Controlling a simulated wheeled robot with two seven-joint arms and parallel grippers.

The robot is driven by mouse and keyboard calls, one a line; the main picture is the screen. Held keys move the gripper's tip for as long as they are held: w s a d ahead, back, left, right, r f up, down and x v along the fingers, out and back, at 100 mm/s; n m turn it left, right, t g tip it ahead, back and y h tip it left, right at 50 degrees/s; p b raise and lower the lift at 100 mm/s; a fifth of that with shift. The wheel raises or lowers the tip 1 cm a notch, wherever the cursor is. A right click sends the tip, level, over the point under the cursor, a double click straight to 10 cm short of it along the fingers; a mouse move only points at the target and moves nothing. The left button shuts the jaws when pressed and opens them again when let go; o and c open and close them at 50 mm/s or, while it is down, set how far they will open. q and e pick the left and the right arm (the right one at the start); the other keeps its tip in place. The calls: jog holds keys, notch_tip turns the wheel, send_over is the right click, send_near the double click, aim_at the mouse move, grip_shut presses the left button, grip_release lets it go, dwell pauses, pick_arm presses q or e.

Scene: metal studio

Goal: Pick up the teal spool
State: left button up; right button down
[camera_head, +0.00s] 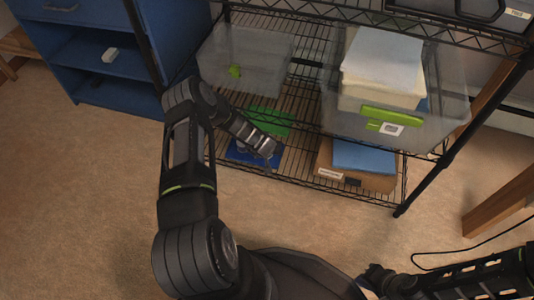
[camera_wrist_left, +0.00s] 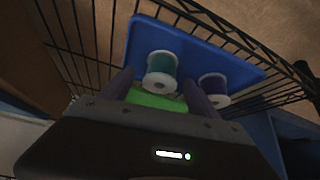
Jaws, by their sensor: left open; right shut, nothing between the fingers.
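The teal spool (camera_wrist_left: 161,75) has white ends and stands on a blue tray (camera_wrist_left: 205,48) in the left wrist view. My left gripper (camera_wrist_left: 157,84) is open, with one finger on each side in front of the spool; I cannot tell whether the spool is between them. A darker purple spool (camera_wrist_left: 212,88) stands to the right, beside the right finger. In the head view my left arm reaches into the lower shelf over the blue tray (camera_head: 238,153); the spools cannot be made out there. My right gripper (camera_head: 376,278) is shut and empty at the bottom edge.
The black wire rack (camera_head: 403,190) has posts and an upper shelf close around my left arm. Clear bins (camera_head: 240,62) sit above. A green item (camera_head: 270,121) and a cardboard box with a blue top (camera_head: 363,157) share the lower shelf. A blue cabinet (camera_head: 100,50) stands left.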

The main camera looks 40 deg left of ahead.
pick_arm(q)
jog(key=shift+x, duration=0.75)
jog(key=shift+r, duration=0.1)
jog(key=c, duration=1.4)
